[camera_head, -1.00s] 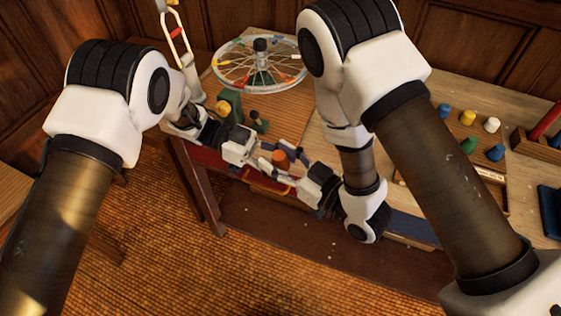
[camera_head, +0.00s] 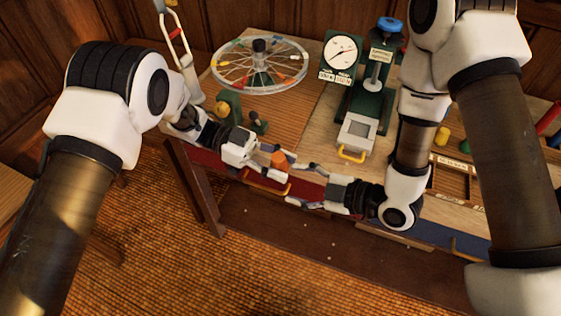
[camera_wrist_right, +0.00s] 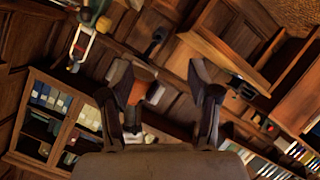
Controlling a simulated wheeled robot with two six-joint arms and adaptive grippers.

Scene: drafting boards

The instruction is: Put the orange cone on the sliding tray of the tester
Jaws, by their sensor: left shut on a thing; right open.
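The orange cone (camera_head: 279,159) is between the fingers of my left gripper (camera_head: 276,166), which is shut on it above the table's front edge. The cone also shows in the right wrist view (camera_wrist_right: 139,90). My right gripper (camera_head: 303,184) is open and empty, just right of the cone and apart from it. The tester (camera_head: 375,100) is a green stand with a blue knob on top and a round dial at its left. Its pale sliding tray (camera_head: 357,131) with a yellow handle (camera_head: 351,156) sits at its front, empty, behind my right gripper.
A spoked wheel (camera_head: 260,65) lies on a board at the back left. A small green device (camera_head: 229,104) stands near my left wrist. A wooden compartment tray (camera_head: 455,180) and coloured pegs are at the right, partly behind my right arm. The wood between wheel and tester is clear.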

